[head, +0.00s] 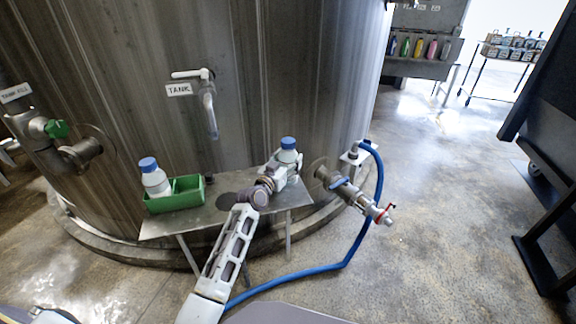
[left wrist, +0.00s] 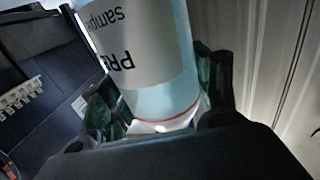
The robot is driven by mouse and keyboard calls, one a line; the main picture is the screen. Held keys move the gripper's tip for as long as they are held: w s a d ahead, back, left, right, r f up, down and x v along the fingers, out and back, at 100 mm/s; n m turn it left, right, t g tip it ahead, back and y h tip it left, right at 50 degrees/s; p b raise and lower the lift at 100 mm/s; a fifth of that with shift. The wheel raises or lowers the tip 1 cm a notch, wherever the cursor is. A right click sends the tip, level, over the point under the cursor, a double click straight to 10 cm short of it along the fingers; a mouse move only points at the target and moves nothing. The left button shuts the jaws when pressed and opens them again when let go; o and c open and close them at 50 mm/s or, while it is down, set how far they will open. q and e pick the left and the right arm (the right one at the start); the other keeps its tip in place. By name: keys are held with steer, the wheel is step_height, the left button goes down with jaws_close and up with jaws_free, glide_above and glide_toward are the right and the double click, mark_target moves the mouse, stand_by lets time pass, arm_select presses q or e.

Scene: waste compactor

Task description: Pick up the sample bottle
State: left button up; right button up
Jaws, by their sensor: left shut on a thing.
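A clear sample bottle (head: 288,157) with a blue cap is between the fingers of my left gripper (head: 283,165), at the right end of the metal shelf in the head view. In the left wrist view the bottle (left wrist: 158,60) shows a white label with "sample" upside down. The dark fingers of my left gripper (left wrist: 160,95) are shut on its sides. I cannot tell whether its base touches the shelf. A second blue-capped bottle (head: 154,178) stands in the left part of a green tray (head: 175,205). My right gripper is not in view.
The metal shelf (head: 165,229) stands against a large steel tank (head: 120,90). Right of the shelf are a valve (head: 350,190) and a blue hose (head: 345,262) running along the floor. Open floor lies further right.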

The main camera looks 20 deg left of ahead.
mark_target(288, 140)
arm_select(q)
steer(key=shift+r, duration=0.1)
steer(key=c, duration=0.6)
steer(key=shift+r+p, duration=0.35)
steer(key=shift+r, duration=0.45)
step_height(288, 140, up, 7)
steer(key=shift+f+p, duration=0.1)
steer(key=shift+p, duration=1)
steer(key=shift+r, duration=0.8)
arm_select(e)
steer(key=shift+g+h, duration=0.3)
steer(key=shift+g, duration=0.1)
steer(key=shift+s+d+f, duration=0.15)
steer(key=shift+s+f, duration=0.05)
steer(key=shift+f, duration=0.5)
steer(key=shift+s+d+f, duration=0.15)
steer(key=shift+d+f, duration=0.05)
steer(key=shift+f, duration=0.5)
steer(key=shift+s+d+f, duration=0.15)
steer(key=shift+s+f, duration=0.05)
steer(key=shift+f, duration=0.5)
